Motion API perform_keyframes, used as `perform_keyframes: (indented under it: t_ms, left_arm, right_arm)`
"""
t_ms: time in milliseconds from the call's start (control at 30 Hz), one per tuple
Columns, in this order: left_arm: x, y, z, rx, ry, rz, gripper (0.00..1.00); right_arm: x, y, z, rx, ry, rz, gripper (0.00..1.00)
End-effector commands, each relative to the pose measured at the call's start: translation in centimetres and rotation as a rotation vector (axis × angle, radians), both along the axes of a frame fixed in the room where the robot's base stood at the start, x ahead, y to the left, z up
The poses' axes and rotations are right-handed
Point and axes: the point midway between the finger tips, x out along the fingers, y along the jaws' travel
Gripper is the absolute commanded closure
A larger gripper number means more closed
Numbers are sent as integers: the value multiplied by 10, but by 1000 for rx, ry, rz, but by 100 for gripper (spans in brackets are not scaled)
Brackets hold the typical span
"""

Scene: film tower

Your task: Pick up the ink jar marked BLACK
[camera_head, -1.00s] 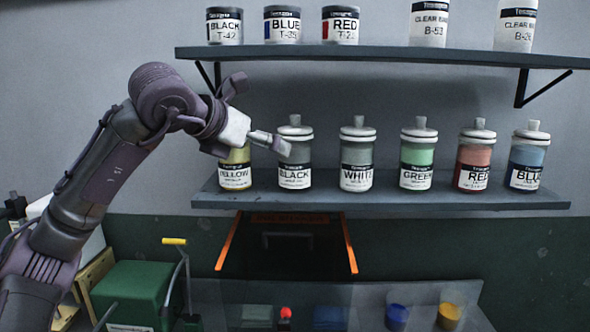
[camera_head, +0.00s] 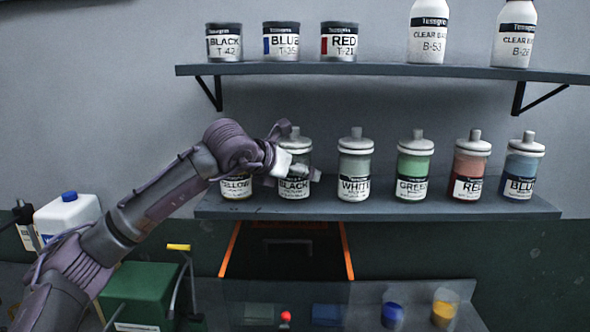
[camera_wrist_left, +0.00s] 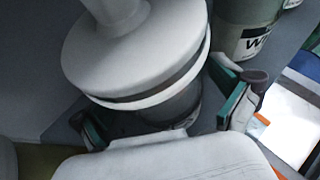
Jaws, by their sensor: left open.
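The ink jar marked BLACK (camera_head: 294,188) stands upright on the lower shelf, a clear jar with a white lid and knob. My left gripper (camera_head: 297,160) is at this jar and hides part of its upper body. In the left wrist view the jar's white lid (camera_wrist_left: 135,50) fills the upper middle. My open left gripper (camera_wrist_left: 168,115) has one green-padded finger on each side of the jar's body, below the lid. Whether the pads touch the glass cannot be told. My right gripper is not in view.
The YELLOW jar (camera_head: 236,188) stands close on the left, partly behind my arm. The WHITE jar (camera_head: 354,165) stands to the right, then GREEN, RED and BLUE jars.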

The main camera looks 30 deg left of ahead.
Motion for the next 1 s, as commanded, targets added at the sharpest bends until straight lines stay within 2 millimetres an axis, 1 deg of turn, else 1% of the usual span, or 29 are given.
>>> perform_keyframes:
  t_ms: [133, 167, 300, 567, 600, 633, 867, 1000]
  left_arm:
    - [0, 0, 0, 0, -1, 0, 0]
    - [0, 0, 0, 0, -1, 0, 3]
    - [0, 0, 0, 0, -1, 0, 27]
    - [0, 0, 0, 0, -1, 0, 70]
    - [0, 0, 0, 0, -1, 0, 77]
    - [0, 0, 0, 0, -1, 0, 80]
    - [-1, 0, 2, -1, -5, 0, 80]
    - [-1, -1, 3, -1, -7, -1, 80]
  right_arm:
    - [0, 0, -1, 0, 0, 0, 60]
    - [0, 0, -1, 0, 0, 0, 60]
    - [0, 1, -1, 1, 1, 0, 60]
    - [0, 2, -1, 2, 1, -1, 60]
    - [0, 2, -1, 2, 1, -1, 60]
    - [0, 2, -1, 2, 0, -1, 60]
    - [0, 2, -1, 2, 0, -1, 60]
    - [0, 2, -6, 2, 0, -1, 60]
